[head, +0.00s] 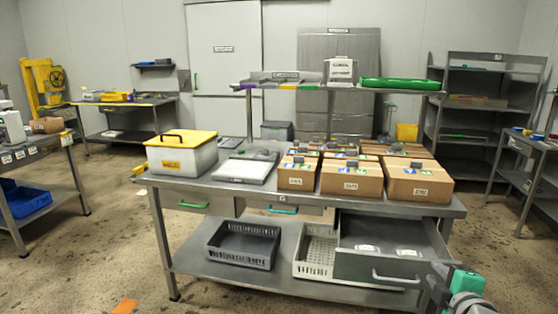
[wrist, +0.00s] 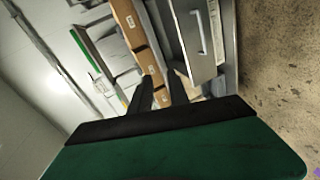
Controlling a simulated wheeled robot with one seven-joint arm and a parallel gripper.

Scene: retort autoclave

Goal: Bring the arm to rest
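My gripper shows in the wrist view (wrist: 161,80) with its two dark fingers apart. I see cartons through the gap and nothing held. In the head view the green and grey end of my arm (head: 462,284) is at the lower right. It is in front of the workbench's right end, close to an open drawer (head: 375,268); I cannot tell whether they touch. The drawer also shows in the wrist view (wrist: 194,30), with its handle facing out. The steel workbench (head: 225,190) stands ahead.
On the bench are a yellow-lidded box (head: 182,153) and several cartons (head: 350,183). A grey crate (head: 243,246) and a pale crate (head: 318,250) sit on its lower shelf. A side table (head: 70,170) is left, shelving (head: 480,125) back right.

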